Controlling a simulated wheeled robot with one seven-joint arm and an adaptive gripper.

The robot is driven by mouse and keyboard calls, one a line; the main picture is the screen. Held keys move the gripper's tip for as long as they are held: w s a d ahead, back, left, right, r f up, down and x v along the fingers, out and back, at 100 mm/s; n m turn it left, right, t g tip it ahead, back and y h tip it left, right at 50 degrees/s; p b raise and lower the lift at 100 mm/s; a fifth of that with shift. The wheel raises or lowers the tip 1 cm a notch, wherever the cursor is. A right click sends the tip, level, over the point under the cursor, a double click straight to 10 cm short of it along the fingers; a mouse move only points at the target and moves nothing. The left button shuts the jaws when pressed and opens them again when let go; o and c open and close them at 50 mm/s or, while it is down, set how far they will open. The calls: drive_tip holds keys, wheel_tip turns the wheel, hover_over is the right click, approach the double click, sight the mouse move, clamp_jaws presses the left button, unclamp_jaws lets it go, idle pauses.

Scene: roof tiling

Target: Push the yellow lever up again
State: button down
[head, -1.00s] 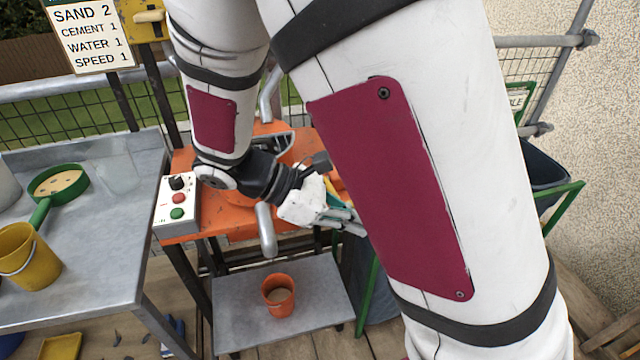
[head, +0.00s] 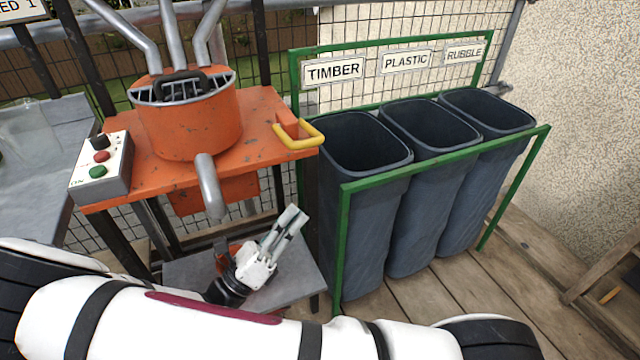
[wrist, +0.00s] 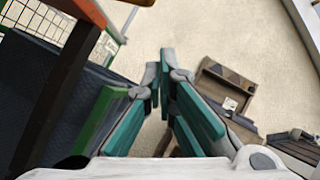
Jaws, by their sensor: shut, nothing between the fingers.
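The yellow lever (head: 300,138) is a U-shaped handle on the right edge of the orange mixer table. It sticks out to the right, roughly level. My gripper (head: 293,214) is shut and empty, with its fingers pointing up and to the right. In the head view it is below the lever and apart from it, over the grey lower shelf. The wrist view shows the teal-padded fingers (wrist: 163,78) with nothing held. I cannot make out the lever in that view.
The orange mixer (head: 190,115) stands on its table, with a control box (head: 101,170) at the left. Three dark bins (head: 365,200) in a green frame (head: 343,235) stand close to the right of my gripper. An orange bucket (head: 222,262) is partly hidden behind my gripper.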

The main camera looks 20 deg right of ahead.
drive_tip(key=f+n+t, duration=0.1)
drive_tip(key=t, duration=0.1)
drive_tip(key=a+f+n+t+b, duration=0.1)
drive_tip(key=f+n, duration=0.1)
drive_tip(key=shift+a+t, duration=0.1)
drive_tip(key=shift+t, duration=0.3)
drive_tip(key=shift+r, duration=0.1)
drive_tip(key=a+r+b+x, duration=0.1)
drive_tip(key=x, duration=0.5)
drive_tip(key=w+a+b+x, duration=0.1)
drive_tip(key=x, duration=0.5)
drive_tip(key=shift+w+d+r+b, duration=0.15)
drive_tip(key=shift+d+r+b, duration=0.2)
drive_tip(key=shift+r, duration=0.25)
drive_tip(key=shift+r+p, duration=0.15)
drive_tip(key=shift+p, duration=0.15)
drive_tip(key=shift+r+n+t+y+p, duration=0.3)
drive_tip(key=shift+n+p, duration=0.1)
drive_tip(key=shift+p, duration=0.25)
